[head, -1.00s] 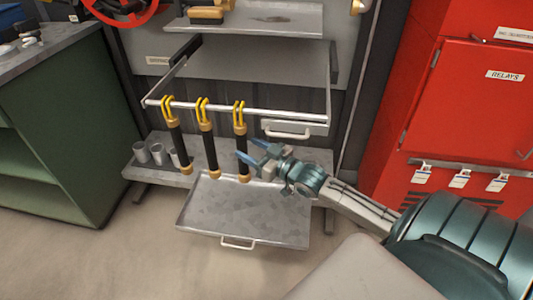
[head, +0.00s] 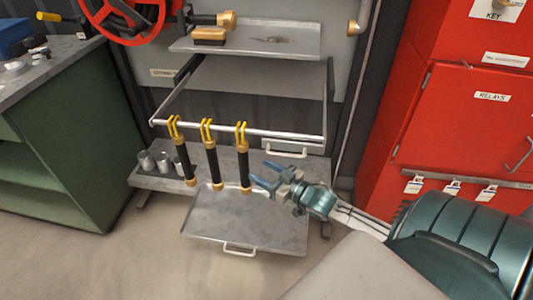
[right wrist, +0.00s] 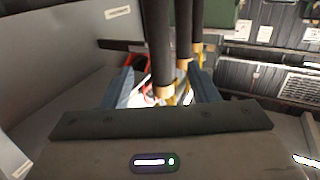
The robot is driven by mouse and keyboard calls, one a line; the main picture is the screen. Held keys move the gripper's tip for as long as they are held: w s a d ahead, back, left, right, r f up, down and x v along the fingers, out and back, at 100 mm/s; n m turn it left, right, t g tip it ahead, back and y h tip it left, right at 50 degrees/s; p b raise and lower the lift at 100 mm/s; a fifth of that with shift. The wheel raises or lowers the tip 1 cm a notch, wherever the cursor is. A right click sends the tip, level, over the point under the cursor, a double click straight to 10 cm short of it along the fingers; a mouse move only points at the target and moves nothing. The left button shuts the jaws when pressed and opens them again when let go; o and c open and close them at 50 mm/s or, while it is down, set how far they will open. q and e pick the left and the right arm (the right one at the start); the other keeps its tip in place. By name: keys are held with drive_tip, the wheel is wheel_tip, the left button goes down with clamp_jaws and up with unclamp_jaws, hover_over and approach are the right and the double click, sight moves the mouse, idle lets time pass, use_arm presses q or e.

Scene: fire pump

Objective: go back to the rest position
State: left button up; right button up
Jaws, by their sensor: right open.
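My right gripper (head: 260,174) is open and empty in the head view. Its blue fingers point left, just right of the rightmost of three black tubes with yellow hooks (head: 245,170). The tubes hang upright in a row from a metal rail (head: 280,136). In the right wrist view the open fingers (right wrist: 163,90) show at either side, with black tubes (right wrist: 160,50) seen beyond and between them. Whether the fingers touch a tube is hard to tell, but a gap shows in the head view. My left gripper is not in view.
A grey tray (head: 245,222) with a handle sits low below the tubes. Metal cups (head: 146,161) stand on the lower shelf. A shelf (head: 270,40) holds a brass-ended tool (head: 208,35). A red cabinet (head: 450,110) stands right, a green bench (head: 60,140) left. Floor shows at front left.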

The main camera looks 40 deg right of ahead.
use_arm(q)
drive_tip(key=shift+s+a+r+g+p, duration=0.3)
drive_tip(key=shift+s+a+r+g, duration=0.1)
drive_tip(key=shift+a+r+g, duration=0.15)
use_arm(e)
drive_tip(key=shift+s+d, duration=0.1)
drive_tip(key=shift+s, duration=0.25)
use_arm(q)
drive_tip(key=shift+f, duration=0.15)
